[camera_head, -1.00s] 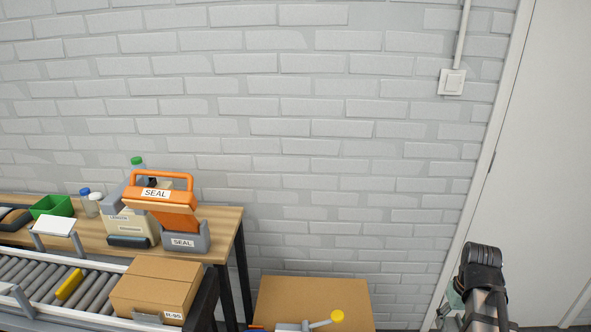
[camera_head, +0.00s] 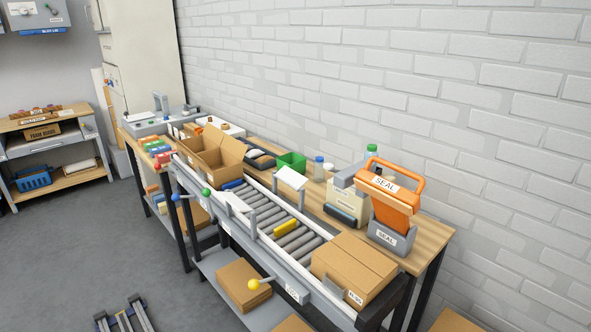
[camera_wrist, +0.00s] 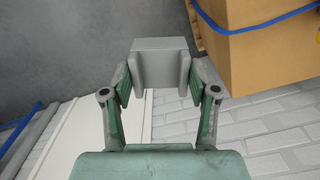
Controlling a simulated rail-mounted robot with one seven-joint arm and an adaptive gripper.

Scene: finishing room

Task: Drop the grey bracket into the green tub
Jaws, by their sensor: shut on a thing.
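The grey bracket (camera_wrist: 160,52) is held between the fingertips of my gripper (camera_wrist: 160,82) in the wrist view. My gripper is shut on it, with one finger on each side. The bracket shows as a squared grey piece with a wide upper face. The green tub (camera_head: 291,162) stands on the wooden bench in the head view, behind the roller conveyor. My gripper and the bracket are not in the head view, and the tub is not in the wrist view.
The roller conveyor (camera_head: 297,238) runs in front of the bench, with a closed carton (camera_head: 354,262) and an open carton (camera_head: 211,154) on it. An orange sealer (camera_head: 388,199) stands at the bench's right. In the wrist view, a strapped carton (camera_wrist: 262,50) is close at the right.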

